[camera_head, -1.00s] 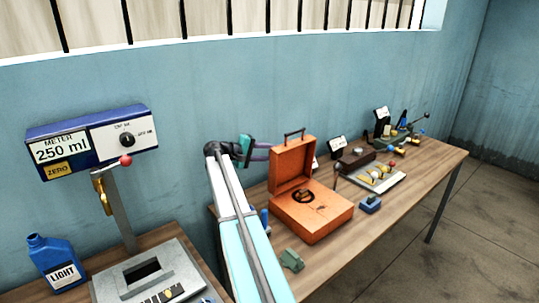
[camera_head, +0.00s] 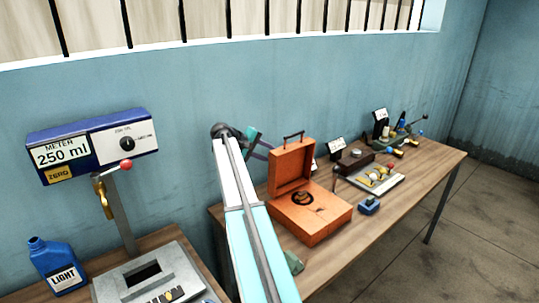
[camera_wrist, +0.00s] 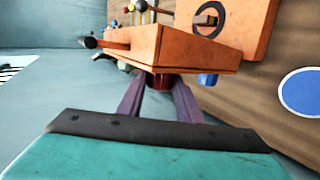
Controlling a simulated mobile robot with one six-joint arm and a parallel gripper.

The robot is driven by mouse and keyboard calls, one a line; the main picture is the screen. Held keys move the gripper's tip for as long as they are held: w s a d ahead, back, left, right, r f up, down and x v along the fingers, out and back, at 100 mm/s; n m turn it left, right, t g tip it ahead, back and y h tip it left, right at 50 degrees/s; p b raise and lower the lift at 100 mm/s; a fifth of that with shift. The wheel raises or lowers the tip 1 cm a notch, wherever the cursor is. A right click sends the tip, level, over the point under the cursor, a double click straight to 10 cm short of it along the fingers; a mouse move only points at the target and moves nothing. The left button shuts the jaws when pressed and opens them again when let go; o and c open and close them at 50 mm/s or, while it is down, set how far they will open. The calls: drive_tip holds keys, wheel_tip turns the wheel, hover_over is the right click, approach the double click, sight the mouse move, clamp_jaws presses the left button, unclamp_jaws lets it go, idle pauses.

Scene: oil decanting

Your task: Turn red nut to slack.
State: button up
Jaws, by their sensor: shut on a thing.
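The orange case (camera_head: 312,226) stands on the bench with its lid (camera_head: 292,172) up. My gripper (camera_head: 266,152) is behind the lid at its left edge, and its fingertips are hidden there in the head view. In the wrist view the two purple fingers of my gripper (camera_wrist: 160,92) close around a short dark red round piece, which looks like the red nut (camera_wrist: 160,81), at the orange case (camera_wrist: 198,50). The fingers hide part of the nut, and its turn angle cannot be read.
A tray with yellow parts (camera_head: 393,183) and a small blue block (camera_head: 369,205) are right of the case. The meter (camera_head: 92,145) and a blue LIGHT bottle (camera_head: 55,268) are at left. The wall (camera_head: 190,170) is close behind my gripper.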

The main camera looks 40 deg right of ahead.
drive_tip(key=o, duration=1)
drive_tip(key=shift+o, duration=0.2)
drive_tip(key=b+v, duration=0.4)
drive_tip(key=v, duration=0.9)
drive_tip(key=shift+a, duration=0.35)
drive_tip(key=shift+w+r, duration=0.1)
